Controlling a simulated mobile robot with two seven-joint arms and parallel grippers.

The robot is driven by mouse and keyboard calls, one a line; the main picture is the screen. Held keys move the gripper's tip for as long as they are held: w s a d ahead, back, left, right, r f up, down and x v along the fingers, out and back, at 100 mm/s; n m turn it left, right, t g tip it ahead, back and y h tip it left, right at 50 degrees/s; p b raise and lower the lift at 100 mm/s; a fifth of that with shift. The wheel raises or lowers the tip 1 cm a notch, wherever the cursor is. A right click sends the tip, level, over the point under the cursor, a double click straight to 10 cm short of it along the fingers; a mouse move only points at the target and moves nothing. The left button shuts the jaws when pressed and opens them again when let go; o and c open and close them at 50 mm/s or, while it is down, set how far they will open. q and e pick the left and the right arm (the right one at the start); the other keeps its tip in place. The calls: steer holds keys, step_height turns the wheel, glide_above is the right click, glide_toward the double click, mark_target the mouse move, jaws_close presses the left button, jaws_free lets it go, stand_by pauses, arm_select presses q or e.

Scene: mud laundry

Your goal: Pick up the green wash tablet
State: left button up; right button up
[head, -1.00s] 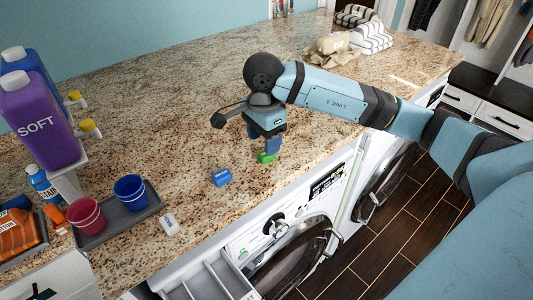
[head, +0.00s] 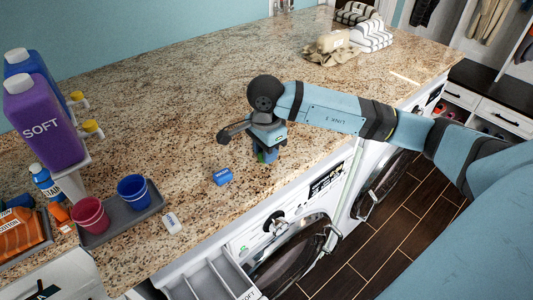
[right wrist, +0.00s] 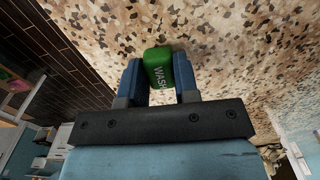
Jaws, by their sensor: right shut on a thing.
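The green wash tablet (right wrist: 158,68) is between the two blue fingers of my right gripper (right wrist: 160,80) in the right wrist view, with the word WASH on its face. In the head view only a sliver of the tablet (head: 261,158) shows under the right gripper (head: 266,155), near the front edge of the granite counter (head: 210,110). The fingers are shut on it from both sides. I cannot tell whether it still touches the counter. My left gripper is not in view.
A blue tablet (head: 222,177) lies left of the right gripper. A white block (head: 171,221) lies near a grey tray (head: 118,218) with red and blue cups. The purple SOFT bottle (head: 42,122) stands at the left. A washer drawer (head: 212,277) is open below the counter edge.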

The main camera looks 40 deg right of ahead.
steer(key=shift+r, duration=0.15)
step_height(320, 180, up, 20)
steer(key=b, duration=0.2)
steer(key=shift+f, duration=0.2)
stand_by(0.4)
